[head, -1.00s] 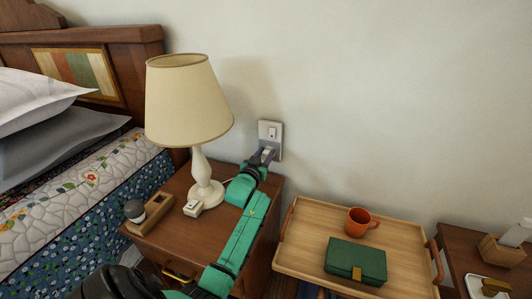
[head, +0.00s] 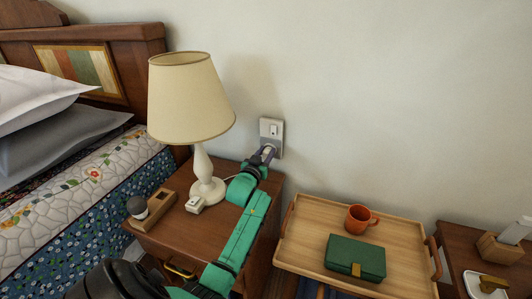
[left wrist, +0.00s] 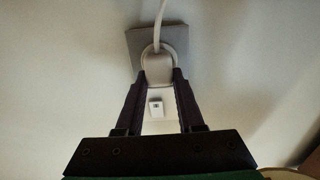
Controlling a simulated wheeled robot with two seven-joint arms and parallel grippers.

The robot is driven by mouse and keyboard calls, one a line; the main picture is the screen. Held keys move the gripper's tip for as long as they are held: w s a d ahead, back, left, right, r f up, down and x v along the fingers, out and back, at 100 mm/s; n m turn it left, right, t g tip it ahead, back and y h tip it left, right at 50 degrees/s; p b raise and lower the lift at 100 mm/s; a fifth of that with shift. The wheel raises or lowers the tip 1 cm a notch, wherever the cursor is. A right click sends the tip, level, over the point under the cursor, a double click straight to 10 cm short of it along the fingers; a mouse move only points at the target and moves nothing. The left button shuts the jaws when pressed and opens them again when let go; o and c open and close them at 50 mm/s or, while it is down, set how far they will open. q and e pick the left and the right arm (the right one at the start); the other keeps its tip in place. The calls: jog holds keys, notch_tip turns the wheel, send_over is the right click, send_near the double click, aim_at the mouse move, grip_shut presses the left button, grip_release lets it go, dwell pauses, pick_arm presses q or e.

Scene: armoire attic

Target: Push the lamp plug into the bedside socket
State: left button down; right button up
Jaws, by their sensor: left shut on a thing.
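The wall plate with the bedside socket (head: 278,127) is on the wall above the nightstand's right back corner, with a rocker switch in its upper part. It also shows in the left wrist view (left wrist: 180,40). My left gripper (head: 267,152) is at the plate's lower part, shut on the pale lamp plug (left wrist: 157,66). The plug lies between the fingertips, in front of the plate, and its cord runs to the top of the left wrist view. I cannot tell how far the plug is in the socket. The cream lamp (head: 193,98) stands upright on the nightstand. My right gripper is not in view.
A tray (head: 305,232) with an orange mug (head: 360,219) and a green case (head: 355,258) is to the right. The bed is left.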

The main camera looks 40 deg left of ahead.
pick_arm(q)
jog(key=shift+r+p, duration=0.15)
jog(key=shift+p, duration=0.45)
dwell(0.8)
jog(key=shift+w+a, duration=0.15)
jog(key=shift+w, duration=0.3)
dwell(2.0)
